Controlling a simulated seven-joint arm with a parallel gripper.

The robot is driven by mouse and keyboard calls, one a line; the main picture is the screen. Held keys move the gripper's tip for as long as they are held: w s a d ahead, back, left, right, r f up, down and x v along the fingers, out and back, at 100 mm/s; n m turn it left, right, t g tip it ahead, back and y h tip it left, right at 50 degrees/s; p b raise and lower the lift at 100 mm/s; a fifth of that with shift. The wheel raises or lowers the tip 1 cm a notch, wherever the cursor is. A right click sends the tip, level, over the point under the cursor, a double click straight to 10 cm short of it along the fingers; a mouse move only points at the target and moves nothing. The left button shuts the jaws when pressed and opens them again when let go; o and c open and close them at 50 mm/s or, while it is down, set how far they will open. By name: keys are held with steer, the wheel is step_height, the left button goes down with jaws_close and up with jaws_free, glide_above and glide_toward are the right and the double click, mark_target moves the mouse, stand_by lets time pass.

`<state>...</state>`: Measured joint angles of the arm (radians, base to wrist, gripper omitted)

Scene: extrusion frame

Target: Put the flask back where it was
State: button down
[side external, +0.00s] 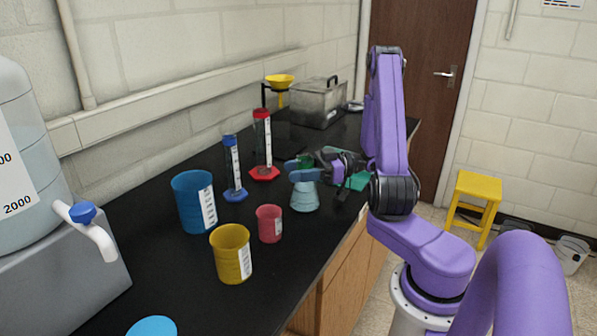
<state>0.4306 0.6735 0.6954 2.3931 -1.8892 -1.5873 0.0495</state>
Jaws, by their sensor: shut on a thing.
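The flask (304,197) is a pale blue-grey cone with a wide base, near the right edge of the black bench. My gripper (305,174) is at its neck, reaching in from the right, and is shut on it. The fingers hide most of the neck. The flask looks upright. I cannot tell whether its base touches the bench or hangs just above it.
A red beaker (269,223), a yellow beaker (231,253) and a blue beaker (194,201) stand left of the flask. Blue (233,167) and red (264,145) measuring cylinders stand behind. A large jug with a tap (98,232) is at far left.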

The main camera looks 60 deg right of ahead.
steer(key=shift+f, duration=0.2)
steer(key=c, duration=0.5)
jaws_free()
steer(key=shift+c, duration=0.2)
steer(key=shift+r, duration=0.1)
steer(key=shift+s+d, duration=0.2)
steer(key=shift+d, duration=0.1)
steer(key=v, duration=1.1)
steer(key=shift+s, duration=0.15)
